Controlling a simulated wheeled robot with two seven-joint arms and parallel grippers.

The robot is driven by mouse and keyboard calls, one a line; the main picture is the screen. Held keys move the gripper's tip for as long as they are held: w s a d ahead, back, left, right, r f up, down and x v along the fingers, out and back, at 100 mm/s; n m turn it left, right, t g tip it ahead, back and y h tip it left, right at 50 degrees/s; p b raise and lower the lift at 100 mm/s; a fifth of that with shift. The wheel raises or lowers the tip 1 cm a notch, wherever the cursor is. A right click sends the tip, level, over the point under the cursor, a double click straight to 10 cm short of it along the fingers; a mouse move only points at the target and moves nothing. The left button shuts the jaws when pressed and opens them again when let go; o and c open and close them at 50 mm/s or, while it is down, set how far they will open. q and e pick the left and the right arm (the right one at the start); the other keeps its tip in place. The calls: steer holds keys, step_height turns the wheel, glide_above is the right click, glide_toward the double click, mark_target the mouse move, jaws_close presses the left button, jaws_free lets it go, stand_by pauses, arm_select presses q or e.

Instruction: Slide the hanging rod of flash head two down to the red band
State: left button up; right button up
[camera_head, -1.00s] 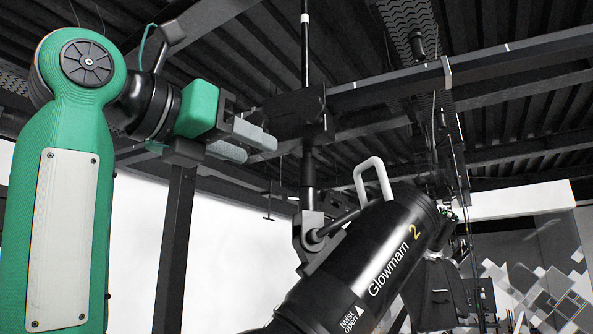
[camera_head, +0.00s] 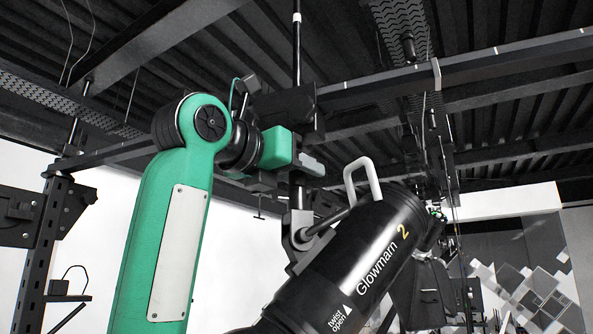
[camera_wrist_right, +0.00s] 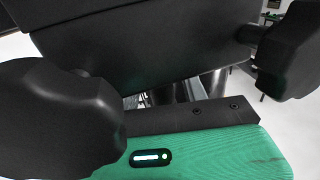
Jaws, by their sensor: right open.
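Flash head two (camera_head: 350,262) is a black cylinder marked "Glowmarn 2", with a white handle (camera_head: 362,182), hanging tilted from a fork bracket (camera_head: 299,236). Its dark vertical hanging rod (camera_head: 297,60) passes through a black clamp block (camera_head: 300,112) and carries a pale band (camera_head: 297,18) near the top. I see no red band. My right gripper (camera_head: 311,165) is open at the rod just below the block; its fingers partly overlap the rod, and contact is unclear. The right wrist view shows the gripper's green body (camera_wrist_right: 210,155) under a large dark block (camera_wrist_right: 140,45). My left gripper is not in view.
A dark ceiling rail (camera_head: 460,72) runs right from the clamp block. Dark knobs (camera_wrist_right: 60,120) and (camera_wrist_right: 285,50) flank the right wrist view closely. A perforated post (camera_head: 38,245) with a small shelf stands at the left. White backdrop fills the space behind my arm.

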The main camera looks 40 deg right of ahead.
mark_target(288, 269)
jaws_close()
step_height(288, 269, down, 15)
steer(key=b, duration=1.1)
steer(key=shift+f+b, duration=0.15)
steer(key=shift+b, duration=0.2)
jaws_free()
